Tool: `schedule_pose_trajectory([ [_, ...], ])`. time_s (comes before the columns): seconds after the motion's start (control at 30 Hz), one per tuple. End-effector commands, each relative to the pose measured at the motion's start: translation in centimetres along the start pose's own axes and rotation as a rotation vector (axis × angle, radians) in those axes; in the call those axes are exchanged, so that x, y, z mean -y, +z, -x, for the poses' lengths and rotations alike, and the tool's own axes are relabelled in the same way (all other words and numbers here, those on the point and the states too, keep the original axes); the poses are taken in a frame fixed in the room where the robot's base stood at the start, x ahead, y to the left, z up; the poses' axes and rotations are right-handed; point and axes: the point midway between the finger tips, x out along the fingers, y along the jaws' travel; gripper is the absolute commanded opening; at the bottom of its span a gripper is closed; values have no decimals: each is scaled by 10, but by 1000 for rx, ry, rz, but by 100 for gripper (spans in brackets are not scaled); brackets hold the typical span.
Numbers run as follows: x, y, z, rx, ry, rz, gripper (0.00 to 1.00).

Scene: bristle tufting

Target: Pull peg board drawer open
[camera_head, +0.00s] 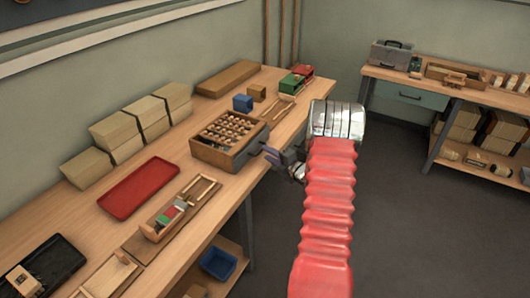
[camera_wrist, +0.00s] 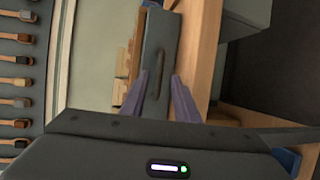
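The wooden peg board box (camera_head: 222,156) stands at the front edge of the left workbench, with several light pegs in its top. Its grey drawer front (camera_head: 249,149) faces my gripper (camera_head: 272,157). The wrist view shows the grey drawer front (camera_wrist: 162,35) with a dark bar handle (camera_wrist: 158,76). My gripper (camera_wrist: 160,75) is open there, with one purple finger on each side of the handle. I cannot tell whether either finger touches it. The drawer looks shut in the head view, though my gripper partly hides its front.
A red tray (camera_head: 138,188), a wooden tray with coloured blocks (camera_head: 172,216) and a blue block (camera_head: 243,103) stand on the same bench. Stacked boxes (camera_head: 117,131) line the wall. A second bench (camera_head: 450,88) stands at the right, with open grey floor between.

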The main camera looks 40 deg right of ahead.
Motion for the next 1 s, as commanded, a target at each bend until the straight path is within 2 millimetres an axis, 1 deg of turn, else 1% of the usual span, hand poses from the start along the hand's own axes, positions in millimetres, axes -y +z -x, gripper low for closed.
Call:
schedule_pose_trajectory([
  [0.03, 0, -2, -9, -3, 0, 0, 28],
  [0.1, 1, -1, -18, -2, -1, 0, 28],
  [0.27, 0, -1, -33, -1, 0, -1, 28],
  [0.4, 0, 0, -37, 0, -1, -1, 28],
  [0.63, 0, 0, -37, 0, -1, -1, 28],
  [1.0, 0, 0, -37, 0, -1, -1, 2],
])
